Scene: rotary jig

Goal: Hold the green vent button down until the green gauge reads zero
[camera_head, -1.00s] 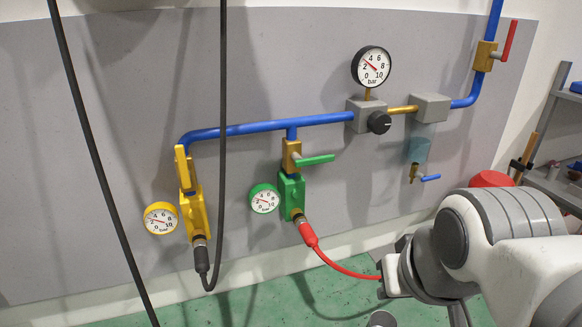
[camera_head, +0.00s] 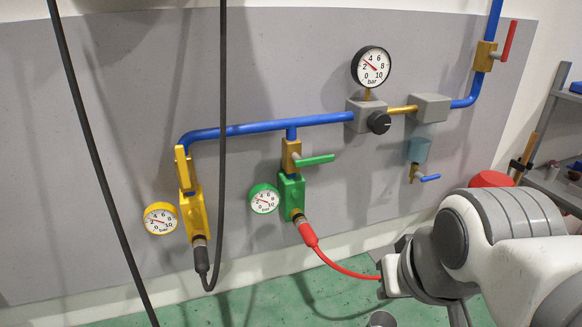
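The green gauge (camera_head: 264,199) is mounted on the left side of the green valve block (camera_head: 291,196) on the wall panel. Its red needle points near the low numbers, above zero; the exact value is too small to read. I cannot make out the green vent button. The green lever (camera_head: 315,160) above the block lies crosswise to its pipe. A red hose (camera_head: 345,270) is plugged in below the block and passes behind my arm. My arm's grey and white links fill the lower right, apart from the green block. My gripper's fingertips do not show.
The yellow valve block (camera_head: 195,213) with its yellow gauge (camera_head: 160,218) and a black hose is to the left. Dark cables hang in front of the panel. A larger gauge (camera_head: 371,67) and a black knob (camera_head: 379,122) are above right. A shelf (camera_head: 560,188) stands at far right.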

